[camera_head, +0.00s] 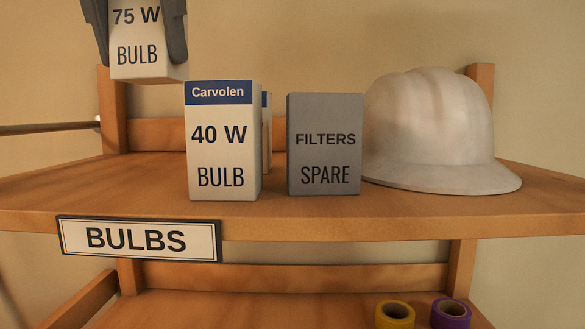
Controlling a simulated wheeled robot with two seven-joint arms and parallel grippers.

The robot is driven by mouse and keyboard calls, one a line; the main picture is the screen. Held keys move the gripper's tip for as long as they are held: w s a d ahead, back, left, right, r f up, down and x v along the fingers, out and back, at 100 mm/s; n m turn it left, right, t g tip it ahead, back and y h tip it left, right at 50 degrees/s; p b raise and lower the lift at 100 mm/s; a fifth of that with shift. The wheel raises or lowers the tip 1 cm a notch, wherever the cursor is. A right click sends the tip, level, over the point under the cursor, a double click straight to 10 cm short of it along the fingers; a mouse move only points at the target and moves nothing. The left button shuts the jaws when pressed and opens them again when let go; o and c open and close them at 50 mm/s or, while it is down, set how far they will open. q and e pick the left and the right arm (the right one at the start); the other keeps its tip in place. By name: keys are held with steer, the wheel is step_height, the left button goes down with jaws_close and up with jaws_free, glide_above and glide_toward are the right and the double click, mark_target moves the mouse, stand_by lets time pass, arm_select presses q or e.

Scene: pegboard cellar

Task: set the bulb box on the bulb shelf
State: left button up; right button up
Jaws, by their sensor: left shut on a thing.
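A white bulb box (138,66) marked "75 W BULB" is at the top left, upright, its top cut off by the frame. My left gripper (136,42) is shut on it, one dark finger on each side. The box hangs above the left part of the wooden bulb shelf (110,192), clear of its surface. The shelf's front edge bears a "BULBS" label (138,239). My right gripper is not in view.
A Carvolen 40 W bulb box (222,150) stands on the shelf, partly hiding another box (267,135) behind it. Right of it are a grey filters box (325,145) and a white helmet (430,130). The shelf's left part is bare. Tape rolls (395,315) lie below.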

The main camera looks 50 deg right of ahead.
arm_select(q)
steer(key=shift+s+a+r, duration=0.15)
steer(key=shift+s+a, duration=0.3)
steer(key=shift+a, duration=0.05)
steer(key=shift+w+d, duration=0.4)
steer(key=shift+w+a+f, duration=0.1)
steer(key=shift+a+f, duration=0.15)
steer(key=shift+a, duration=0.1)
steer(key=w+a+f, duration=0.2)
steer(key=a, duration=0.1)
steer(key=w+a+f+p, duration=0.1)
steer(key=w+a+f, duration=0.1)
steer(key=a, duration=0.1)
steer(key=w+a+f, duration=0.2)
steer(key=w, duration=0.1)
steer(key=shift+a+f+p, duration=0.25)
steer(key=shift+a+p, duration=0.1)
steer(key=shift+a, duration=0.05)
steer(key=shift+w+f, duration=0.1)
steer(key=shift+f, duration=0.25)
steer(key=shift+d, duration=0.1)
steer(key=shift+d, duration=0.15)
